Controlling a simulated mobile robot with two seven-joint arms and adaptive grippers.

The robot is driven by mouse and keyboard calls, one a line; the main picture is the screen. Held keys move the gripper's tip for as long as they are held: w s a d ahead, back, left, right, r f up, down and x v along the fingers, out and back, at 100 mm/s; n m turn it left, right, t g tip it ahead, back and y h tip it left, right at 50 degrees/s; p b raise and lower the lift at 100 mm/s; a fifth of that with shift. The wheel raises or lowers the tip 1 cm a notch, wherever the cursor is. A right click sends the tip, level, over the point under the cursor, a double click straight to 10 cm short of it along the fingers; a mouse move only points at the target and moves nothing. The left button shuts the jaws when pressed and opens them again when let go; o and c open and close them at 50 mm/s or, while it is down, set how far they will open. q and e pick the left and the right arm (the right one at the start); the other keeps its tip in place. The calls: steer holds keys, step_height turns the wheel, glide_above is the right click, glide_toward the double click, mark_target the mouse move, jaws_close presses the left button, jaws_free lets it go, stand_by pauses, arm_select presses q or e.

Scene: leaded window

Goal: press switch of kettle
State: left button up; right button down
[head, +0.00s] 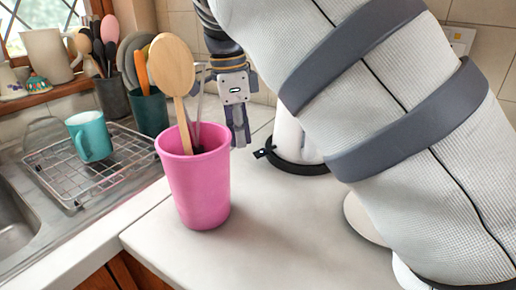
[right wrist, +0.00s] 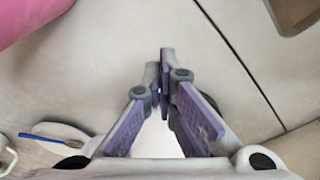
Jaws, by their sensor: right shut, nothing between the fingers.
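The white kettle (head: 289,138) stands on the counter on a black base, mostly hidden behind my right arm in the head view. A small black lever (head: 263,152), which looks like its switch, sticks out low on its left side. My right gripper (head: 240,142) points down just left of the kettle, close to the lever, with its fingers together. In the right wrist view the fingertips (right wrist: 163,68) are closed and empty above the pale counter. I cannot tell whether they touch the lever. My left gripper is not in view.
A pink cup (head: 197,191) with a wooden spoon (head: 172,66) stands just left of my right gripper. A wire rack (head: 112,165) with a teal mug (head: 89,137) is farther left, beside the sink. The counter in front of the kettle is clear.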

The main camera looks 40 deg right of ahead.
step_height(320, 180, up, 11)
steer(key=shift+w+a, duration=0.25)
steer(key=shift+a, duration=0.2)
